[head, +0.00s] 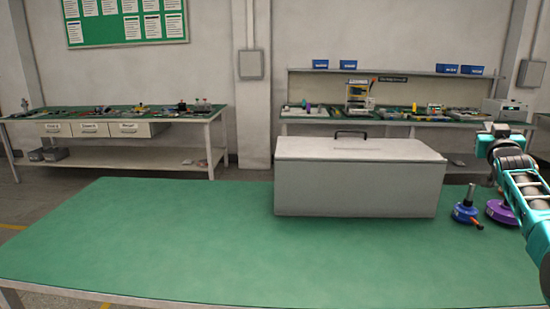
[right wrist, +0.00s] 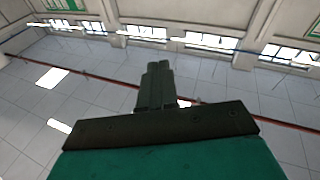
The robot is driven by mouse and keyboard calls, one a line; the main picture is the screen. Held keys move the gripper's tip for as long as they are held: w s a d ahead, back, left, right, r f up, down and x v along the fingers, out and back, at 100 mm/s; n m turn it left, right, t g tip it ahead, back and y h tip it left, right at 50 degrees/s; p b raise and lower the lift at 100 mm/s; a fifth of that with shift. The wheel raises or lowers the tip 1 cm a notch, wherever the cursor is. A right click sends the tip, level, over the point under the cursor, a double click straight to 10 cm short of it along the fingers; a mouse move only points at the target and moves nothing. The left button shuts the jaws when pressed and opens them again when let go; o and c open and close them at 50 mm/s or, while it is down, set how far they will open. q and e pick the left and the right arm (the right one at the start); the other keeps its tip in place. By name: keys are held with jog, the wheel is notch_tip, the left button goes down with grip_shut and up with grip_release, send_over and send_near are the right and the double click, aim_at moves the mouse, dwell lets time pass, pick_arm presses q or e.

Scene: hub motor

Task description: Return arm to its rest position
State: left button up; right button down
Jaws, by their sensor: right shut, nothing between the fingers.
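My right arm (head: 530,190) comes in from the right edge of the head view, raised over the right end of the green table. It is bent, and its far end is up beside the white box. In the right wrist view my right gripper (right wrist: 159,68) is shut and empty, with its two dark fingers together. Behind the fingers that view shows only windows, walls and tiled floor, with no object near them. My left arm and left gripper are not in view.
A white lidded box (head: 360,190) with a dark handle stands on the green table (head: 180,235). The table's left and front are clear. Workbenches line the wall.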

jog(key=s+d+r+m+g+h, duration=0.2)
jog(key=s+d+r+g+h, duration=0.15)
jog(key=s+d, duration=1)
jog(key=s+d+r+m+g+h, duration=0.15)
jog(key=s+d+r+h, duration=0.35)
jog(key=s+d, duration=0.85)
jog(key=w+a+f+n+t+y, duration=0.1)
jog(key=w+a+f+n+y, duration=0.4)
jog(key=f, duration=0.4)
jog(key=w+a+f+n+t+y, duration=0.2)
jog(key=w+a+f+n, duration=0.2)
jog(key=a+f+n, duration=0.3)
jog(key=s+a+f+n+g+y, duration=0.1)
jog(key=s+a+f+n+y, duration=0.15)
jog(key=a+f, duration=0.55)
jog(key=s+a+f+n+g+y, duration=0.1)
jog(key=s+a+f+y, duration=0.15)
jog(key=a+f, duration=0.65)
jog(key=s+a+f+n+g+y, duration=0.3)
jog(key=s+a+f+g+y, duration=0.25)
jog(key=s+a+f, duration=1.35)
jog(key=s+a+f+m+t+y, duration=0.1)
jog(key=s+a+m, duration=0.1)
jog(key=a+m, duration=0.7)
jog(key=a, duration=0.7)
jog(key=shift+s, duration=0.15)
